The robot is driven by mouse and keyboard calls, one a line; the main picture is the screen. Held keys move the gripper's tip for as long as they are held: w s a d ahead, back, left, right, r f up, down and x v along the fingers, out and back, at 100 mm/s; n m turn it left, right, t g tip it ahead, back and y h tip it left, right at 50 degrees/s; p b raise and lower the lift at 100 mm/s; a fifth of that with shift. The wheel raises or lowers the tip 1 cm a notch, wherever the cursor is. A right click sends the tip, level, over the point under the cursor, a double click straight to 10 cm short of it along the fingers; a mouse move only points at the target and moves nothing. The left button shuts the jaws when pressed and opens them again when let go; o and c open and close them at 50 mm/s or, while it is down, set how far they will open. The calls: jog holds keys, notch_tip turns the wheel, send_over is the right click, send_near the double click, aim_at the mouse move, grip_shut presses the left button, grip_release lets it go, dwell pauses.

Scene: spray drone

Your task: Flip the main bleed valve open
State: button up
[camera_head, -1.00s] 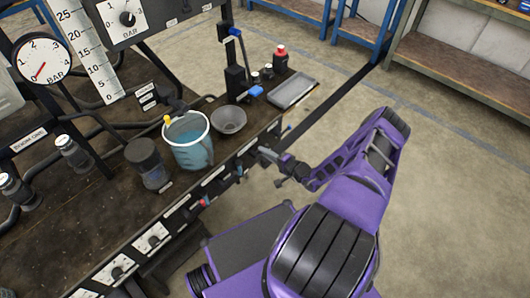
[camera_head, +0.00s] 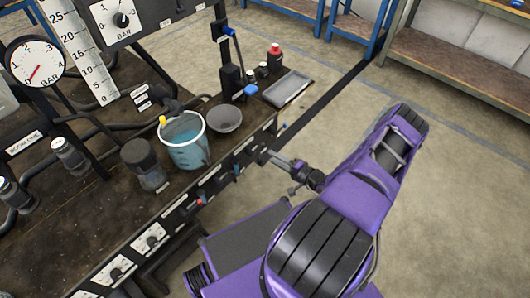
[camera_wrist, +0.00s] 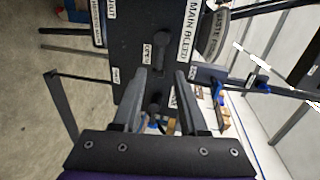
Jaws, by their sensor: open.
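The main bleed valve (camera_wrist: 156,100) shows in the wrist view as a dark handle on a black panel (camera_wrist: 135,25) labelled MAIN BLEED. An OPEN label (camera_wrist: 147,53) is just above the handle, and a smaller label (camera_wrist: 116,75) is to its left. My gripper (camera_wrist: 161,76) is open, with one finger on each side of the handle; whether either finger touches it I cannot tell. In the head view my gripper (camera_head: 268,157) is at the front face of the bench, near its right end. It hides the valve there.
The bench (camera_head: 75,240) holds a bucket of blue liquid (camera_head: 187,150), a grey bowl (camera_head: 225,119), a dark jar (camera_head: 144,164) and a metal tray (camera_head: 287,89). Red (camera_head: 200,202) and blue valve handles line its front.

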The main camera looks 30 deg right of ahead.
jog(key=v, duration=1)
